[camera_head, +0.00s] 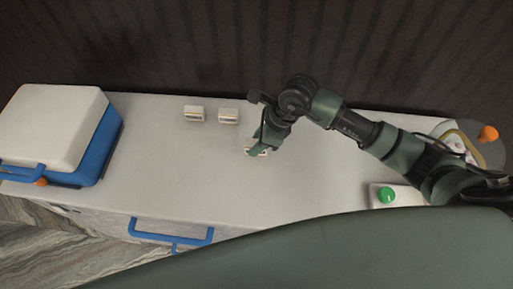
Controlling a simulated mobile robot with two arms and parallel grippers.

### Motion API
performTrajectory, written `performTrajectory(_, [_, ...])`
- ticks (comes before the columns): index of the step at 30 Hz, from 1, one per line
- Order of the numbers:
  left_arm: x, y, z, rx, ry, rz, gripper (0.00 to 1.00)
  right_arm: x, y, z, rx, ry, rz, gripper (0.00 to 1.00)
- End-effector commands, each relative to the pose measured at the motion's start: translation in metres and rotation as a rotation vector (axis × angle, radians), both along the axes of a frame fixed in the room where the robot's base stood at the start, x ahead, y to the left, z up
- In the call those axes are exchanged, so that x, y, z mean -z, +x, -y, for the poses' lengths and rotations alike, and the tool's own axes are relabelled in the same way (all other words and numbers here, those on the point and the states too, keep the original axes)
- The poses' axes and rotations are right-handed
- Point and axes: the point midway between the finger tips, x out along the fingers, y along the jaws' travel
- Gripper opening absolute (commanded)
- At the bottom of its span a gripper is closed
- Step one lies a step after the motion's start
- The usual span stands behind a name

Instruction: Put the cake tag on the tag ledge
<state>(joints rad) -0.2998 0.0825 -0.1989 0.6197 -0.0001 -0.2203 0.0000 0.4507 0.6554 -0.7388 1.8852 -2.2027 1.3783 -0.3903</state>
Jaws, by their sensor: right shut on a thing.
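My right gripper (256,146) is over the middle of the white counter (300,180), pointing down, shut on a small cream tag-like piece. The cream piece (262,153) is mostly covered by the fingers, and I cannot tell whether it touches the counter. Two similar small cream blocks with darker fronts, a left one (194,113) and a right one (228,117), stand side by side toward the back edge. They are a little left of and behind the gripper. No lettering is readable, and I cannot tell which piece is the ledge. My left gripper is out of view.
A blue box with a white lid (52,125) fills the counter's left end. A green button (387,195) sits on a pale base at the right. An orange knob (488,133) is at the far right, partly near my arm. A blue handle (170,237) juts from the front. The counter's middle is clear.

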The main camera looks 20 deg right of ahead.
Motion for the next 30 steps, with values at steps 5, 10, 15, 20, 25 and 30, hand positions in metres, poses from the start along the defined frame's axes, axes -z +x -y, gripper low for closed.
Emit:
performTrajectory(5, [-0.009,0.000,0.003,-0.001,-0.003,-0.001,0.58,0.026,-0.001,0.000,0.002,0.001,-0.006,0.00])
performTrajectory(10, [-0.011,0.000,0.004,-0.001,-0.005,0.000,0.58,0.041,-0.001,0.000,0.001,0.001,-0.001,0.00])
performTrajectory(15, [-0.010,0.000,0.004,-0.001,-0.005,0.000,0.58,0.042,0.000,0.000,0.000,0.000,-0.001,0.00])
performTrajectory(20, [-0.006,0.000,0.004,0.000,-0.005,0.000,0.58,0.045,0.000,0.000,0.000,-0.001,-0.001,0.00])
performTrajectory(25, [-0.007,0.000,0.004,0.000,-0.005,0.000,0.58,0.044,-0.001,0.000,0.000,-0.001,-0.001,0.48])
performTrajectory(30, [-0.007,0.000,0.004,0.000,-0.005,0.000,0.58,0.044,-0.001,0.000,0.000,-0.001,-0.001,0.48])
